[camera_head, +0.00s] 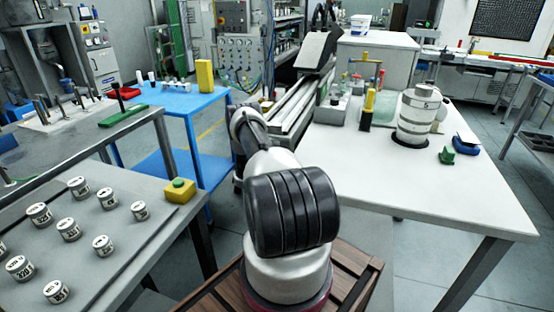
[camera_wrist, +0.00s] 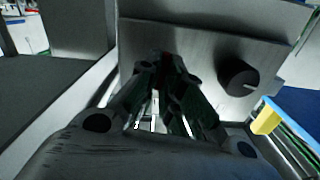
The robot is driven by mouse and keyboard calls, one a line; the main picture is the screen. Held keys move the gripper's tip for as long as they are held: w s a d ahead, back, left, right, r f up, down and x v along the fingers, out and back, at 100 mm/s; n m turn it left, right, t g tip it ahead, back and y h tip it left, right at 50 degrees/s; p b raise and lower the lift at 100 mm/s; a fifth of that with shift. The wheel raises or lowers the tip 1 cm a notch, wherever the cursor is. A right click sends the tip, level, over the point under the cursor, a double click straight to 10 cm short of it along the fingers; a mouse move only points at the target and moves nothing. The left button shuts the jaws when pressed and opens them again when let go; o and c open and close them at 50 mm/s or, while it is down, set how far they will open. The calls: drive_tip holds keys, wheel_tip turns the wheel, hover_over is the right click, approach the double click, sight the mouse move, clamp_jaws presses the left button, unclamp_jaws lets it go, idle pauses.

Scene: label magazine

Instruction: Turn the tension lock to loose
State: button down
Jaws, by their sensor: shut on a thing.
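My gripper (camera_wrist: 163,70) is in the wrist view, with its dark fingers drawn together against a grey metal plate (camera_wrist: 205,45). It is shut on a small dark part at the plate, mostly hidden between the fingertips. I cannot tell for sure that this part is the tension lock, nor which way it is turned. A round black knob (camera_wrist: 238,77) with a pale mark stands on the plate to the right, apart from the fingers. In the head view my arm hides the gripper.
Labelled cylinders (camera_head: 69,229) stand on the left table. A blue table (camera_head: 185,100) is behind it.

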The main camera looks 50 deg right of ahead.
drive_tip(key=c, duration=1.6)
unclamp_jaws()
drive_tip(key=v, duration=1.2)
